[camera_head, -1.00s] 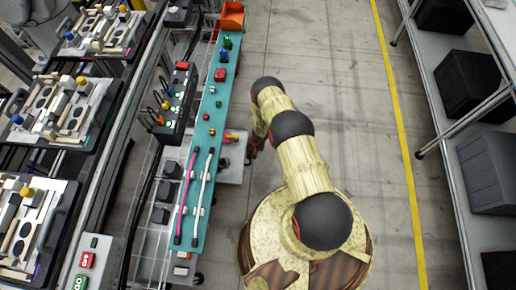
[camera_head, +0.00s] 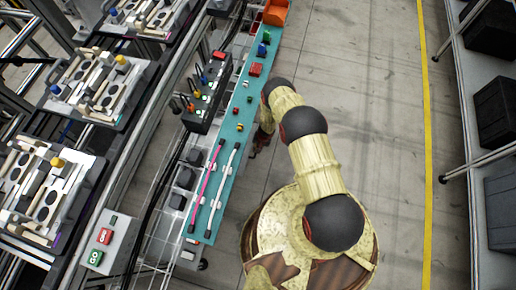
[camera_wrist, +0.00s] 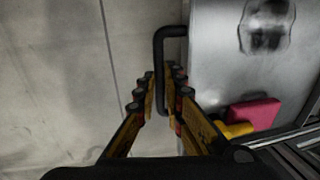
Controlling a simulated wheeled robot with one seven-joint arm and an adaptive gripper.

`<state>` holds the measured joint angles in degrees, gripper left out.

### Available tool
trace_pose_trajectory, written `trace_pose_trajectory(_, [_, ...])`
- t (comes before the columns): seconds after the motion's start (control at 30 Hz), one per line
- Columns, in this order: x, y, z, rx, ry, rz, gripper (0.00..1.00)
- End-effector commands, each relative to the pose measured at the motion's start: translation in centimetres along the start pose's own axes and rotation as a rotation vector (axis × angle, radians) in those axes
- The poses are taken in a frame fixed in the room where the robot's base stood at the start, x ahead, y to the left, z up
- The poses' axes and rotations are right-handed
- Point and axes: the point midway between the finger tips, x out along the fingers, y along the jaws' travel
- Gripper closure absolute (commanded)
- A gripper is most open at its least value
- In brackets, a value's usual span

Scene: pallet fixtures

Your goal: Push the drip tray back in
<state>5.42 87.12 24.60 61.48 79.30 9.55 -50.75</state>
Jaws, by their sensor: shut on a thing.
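The drip tray (camera_wrist: 215,65) shows in the wrist view as a grey metal surface at the right, with a dark stain on it. Its black bent handle (camera_wrist: 159,48) stands out from the tray's left side. My gripper (camera_wrist: 163,82) is shut on the handle, with its fingers on both sides of the bar. In the head view my gripper (camera_head: 254,151) is low beside the right edge of the teal bench (camera_head: 219,163). I cannot make out the tray clearly there. How far it sits under the bench is hard to tell.
A pink-red block (camera_wrist: 250,115) and a yellow piece (camera_wrist: 236,130) lie near the tray's lower right in the wrist view. Parts and two cables lie on the bench. A control box (camera_head: 104,238) stands front left. Open floor (camera_head: 370,110) lies right of my arm.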

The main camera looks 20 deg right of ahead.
Motion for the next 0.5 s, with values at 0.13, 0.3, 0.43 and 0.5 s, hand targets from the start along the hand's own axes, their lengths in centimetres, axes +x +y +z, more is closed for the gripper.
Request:
trace_pose_trajectory(0.13, [0.02, -0.02, -0.03, -0.001, 0.0, 0.0, 0.84])
trace_pose_trajectory(0.3, [0.01, 0.0, -0.03, 0.0, 0.0, 0.0, 0.74])
trace_pose_trajectory(0.43, [0.0, 0.01, -0.03, 0.0, 0.0, 0.0, 0.71])
trace_pose_trajectory(0.5, [0.0, 0.02, -0.03, 0.0, 0.0, 0.0, 0.71])
